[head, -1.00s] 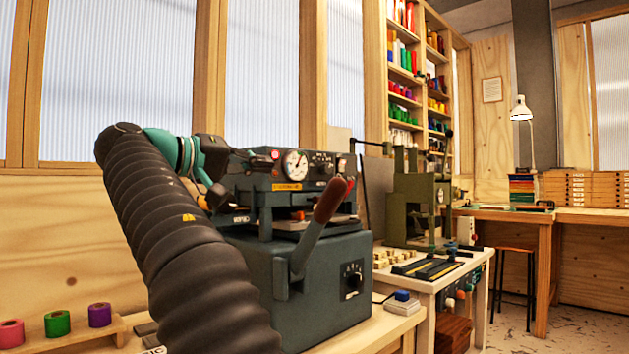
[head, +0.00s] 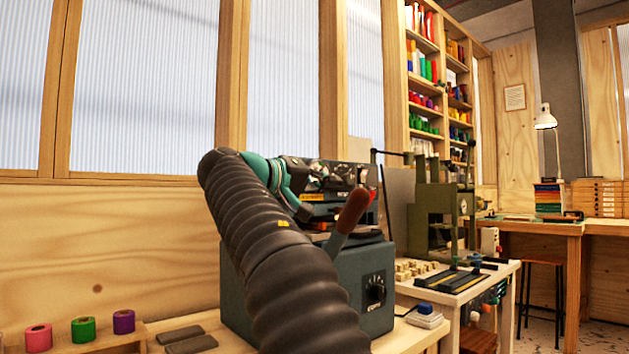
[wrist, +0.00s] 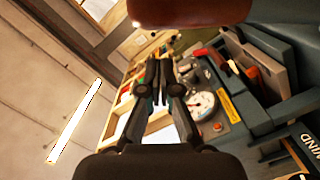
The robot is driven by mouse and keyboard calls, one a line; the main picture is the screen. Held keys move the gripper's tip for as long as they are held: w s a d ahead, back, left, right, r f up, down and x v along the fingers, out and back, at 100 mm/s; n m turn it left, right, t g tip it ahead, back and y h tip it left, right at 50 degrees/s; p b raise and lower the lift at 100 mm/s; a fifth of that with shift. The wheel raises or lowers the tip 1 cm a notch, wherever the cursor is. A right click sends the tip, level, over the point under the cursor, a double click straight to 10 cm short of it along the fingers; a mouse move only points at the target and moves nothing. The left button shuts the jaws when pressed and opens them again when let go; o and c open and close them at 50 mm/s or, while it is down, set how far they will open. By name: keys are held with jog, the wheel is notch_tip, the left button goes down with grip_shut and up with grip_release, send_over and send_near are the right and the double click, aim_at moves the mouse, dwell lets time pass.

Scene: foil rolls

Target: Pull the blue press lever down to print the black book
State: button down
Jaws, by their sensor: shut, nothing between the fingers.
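The blue-grey press (head: 376,255) stands on the bench in the head view. Its lever has a red-brown handle (head: 352,211), tilted up to the right; my arm hides the lever's lower end. In the wrist view the handle (wrist: 195,12) crosses the top edge, close to the camera. My gripper (wrist: 163,68) is shut and empty, apart from the handle, with the press's dial and front panel to its right. In the head view my arm hides the gripper. A black surface lettered "MIND" (wrist: 310,141) shows at lower right; I cannot tell whether it is the black book.
Foil rolls in pink, green and purple (head: 82,329) stand at lower left. A small block with a blue top (head: 426,315) sits right of the press. A green press (head: 437,215) stands on a white table behind. Shelves (head: 424,90) hold coloured rolls.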

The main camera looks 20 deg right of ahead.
jog(key=shift+s+d+f+b, duration=0.4)
jog(key=shift+s+d+f, duration=0.15)
jog(key=shift+s+f, duration=0.25)
